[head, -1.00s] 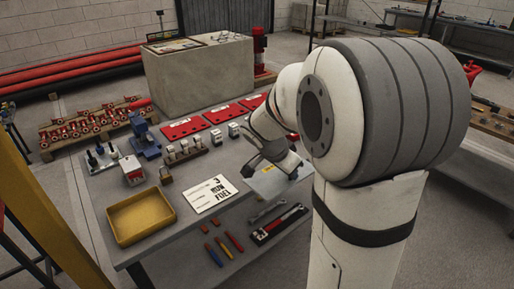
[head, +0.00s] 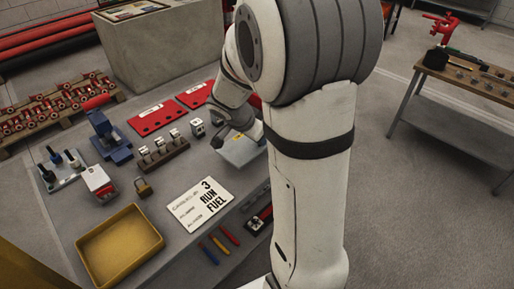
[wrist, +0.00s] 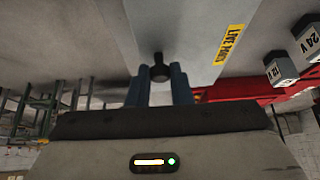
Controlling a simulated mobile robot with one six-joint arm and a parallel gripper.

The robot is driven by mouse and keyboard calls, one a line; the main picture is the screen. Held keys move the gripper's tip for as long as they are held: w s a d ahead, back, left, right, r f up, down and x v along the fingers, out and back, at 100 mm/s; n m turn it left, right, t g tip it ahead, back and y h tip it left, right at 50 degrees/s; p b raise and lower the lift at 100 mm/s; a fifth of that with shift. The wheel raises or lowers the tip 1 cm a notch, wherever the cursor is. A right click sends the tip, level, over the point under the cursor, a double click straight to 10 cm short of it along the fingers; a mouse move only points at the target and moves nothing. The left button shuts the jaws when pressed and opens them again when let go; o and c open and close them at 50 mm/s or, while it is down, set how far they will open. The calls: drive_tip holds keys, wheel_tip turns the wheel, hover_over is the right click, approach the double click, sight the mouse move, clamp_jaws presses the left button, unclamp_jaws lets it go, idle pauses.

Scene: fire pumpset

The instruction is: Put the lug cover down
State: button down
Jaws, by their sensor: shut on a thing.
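The lug cover is a pale grey panel (head: 244,152) with a yellow label, at the right part of the bench in the head view, partly hidden by my arm. In the wrist view the cover (wrist: 190,30) fills the top middle, and its label reads "LIVE PARTS". My gripper (wrist: 160,76) has its blue fingers shut on the cover's dark round knob (wrist: 159,69). In the head view my gripper (head: 228,133) is at the cover's far left edge, mostly dark. I cannot tell whether the cover touches the bench top.
On the grey bench (head: 150,210) are a yellow tray (head: 120,248), a white "3 RUN FUEL" card (head: 200,203), a padlock (head: 144,188), a block row (head: 162,154) and red plates (head: 158,118). Screwdrivers (head: 218,244) lie in front. A second bench (head: 465,80) stands right.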

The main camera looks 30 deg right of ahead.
wheel_tip(320, 180, down, 5)
drive_tip(key=shift+s+r, duration=0.1)
drive_tip(key=c, duration=1.3)
unclamp_jaws()
drive_tip(key=v, duration=1.1)
drive_tip(key=shift+a+r, duration=0.15)
drive_tip(key=shift+r, duration=0.2)
drive_tip(key=shift+s+a+r, duration=0.1)
drive_tip(key=shift+s+r, duration=0.05)
drive_tip(key=shift+s, duration=0.1)
drive_tip(key=s+a+n+y, duration=0.2)
drive_tip(key=s+a+n, duration=0.1)
drive_tip(key=s+n, duration=0.4)
drive_tip(key=s+a+r+n+y, duration=0.1)
drive_tip(key=s+a+n+y, duration=0.2)
drive_tip(key=s+n, duration=0.3)
drive_tip(key=shift+s+a+r+n+y, duration=0.2)
drive_tip(key=shift+s+a+n+y, duration=0.15)
drive_tip(key=shift+s, duration=0.6)
